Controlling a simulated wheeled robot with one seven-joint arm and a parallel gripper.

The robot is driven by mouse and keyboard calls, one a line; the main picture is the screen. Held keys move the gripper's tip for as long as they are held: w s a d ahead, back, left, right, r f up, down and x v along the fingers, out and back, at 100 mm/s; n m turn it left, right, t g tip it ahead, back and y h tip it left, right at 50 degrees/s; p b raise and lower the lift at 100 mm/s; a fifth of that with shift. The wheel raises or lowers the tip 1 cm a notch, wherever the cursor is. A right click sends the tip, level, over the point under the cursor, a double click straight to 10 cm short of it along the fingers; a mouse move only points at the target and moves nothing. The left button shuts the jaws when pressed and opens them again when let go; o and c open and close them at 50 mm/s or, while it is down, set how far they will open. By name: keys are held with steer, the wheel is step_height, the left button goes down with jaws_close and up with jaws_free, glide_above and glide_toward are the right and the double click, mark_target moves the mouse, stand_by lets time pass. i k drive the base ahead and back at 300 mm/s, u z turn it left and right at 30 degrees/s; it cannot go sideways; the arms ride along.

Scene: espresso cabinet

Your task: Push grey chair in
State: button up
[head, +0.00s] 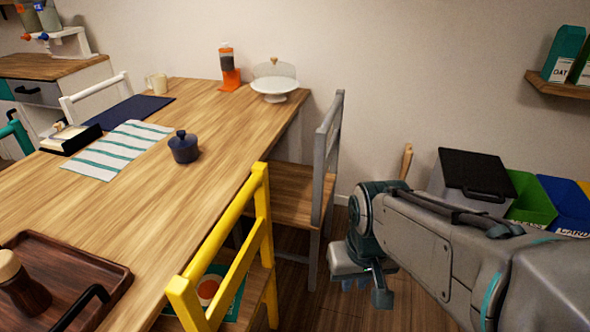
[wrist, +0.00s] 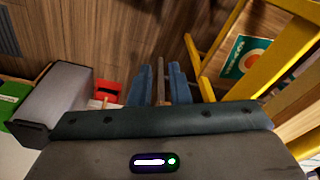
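The grey chair (head: 328,150) stands at the far right side of the wooden table (head: 215,110). It has a grey slatted back and a brown wooden seat (head: 285,195). The back stands apart from the table edge, with seat showing between them. My gripper (head: 364,288) is low, just right of the chair's back and legs, pointing down with a gap to the chair in the picture. In the wrist view my gripper (wrist: 160,85) shows two blue fingers spread apart. A narrow brownish strip shows between them, and I cannot tell what it is. The grey chair is not clearly seen there.
A yellow chair (head: 255,235) stands nearer, left of my gripper; it also shows in the wrist view (wrist: 225,50). A grey bin with a black lid (head: 475,175), a green bin (head: 530,198) and a blue bin (head: 567,200) line the right wall. Wooden floor is open around my gripper.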

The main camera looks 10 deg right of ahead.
mark_target(301, 194)
steer(key=z, duration=0.6)
steer(key=i, duration=1.65)
steer(key=u, duration=0.4)
